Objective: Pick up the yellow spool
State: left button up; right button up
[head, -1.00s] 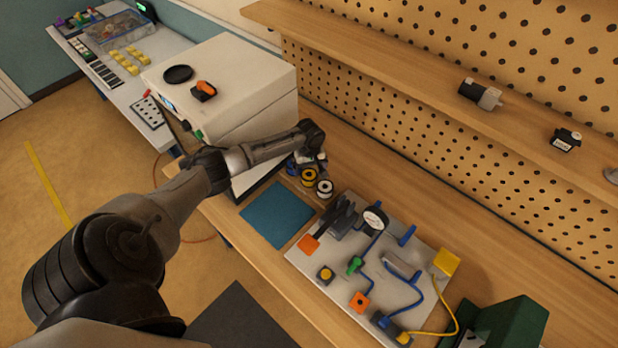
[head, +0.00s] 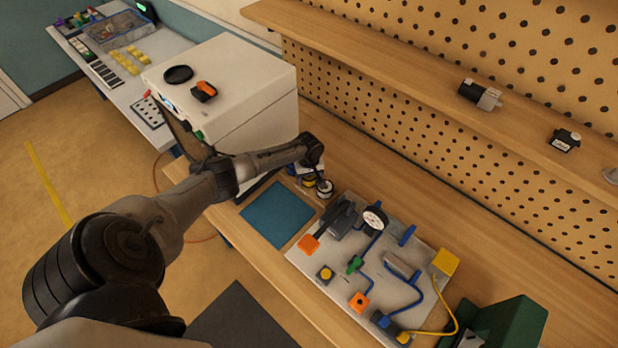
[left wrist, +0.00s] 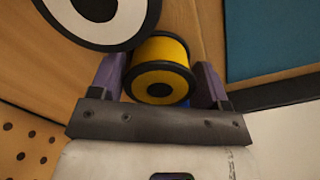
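The yellow spool (left wrist: 162,55) with black flanges sits between the two fingers of my left gripper (left wrist: 160,82) in the left wrist view. The fingers stand on either side of it, with what look like narrow gaps, so the gripper looks open. In the head view, the left gripper (head: 313,172) is low at the spools and partly covers the yellow spool (head: 309,182). A white spool (head: 325,189) stands close beside it; it also shows large at the upper left of the left wrist view (left wrist: 112,25). My right gripper is not in view.
A blue mat (head: 277,214) lies in front of the spools. A white boxy machine (head: 255,105) stands left of them. A board with a gauge, tubes and fittings (head: 330,258) lies to the right. A pegboard and shelf (head: 390,70) are behind.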

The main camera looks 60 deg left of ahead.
pick_arm(q)
jog(key=c, duration=0.6)
jog(key=shift+r, duration=0.15)
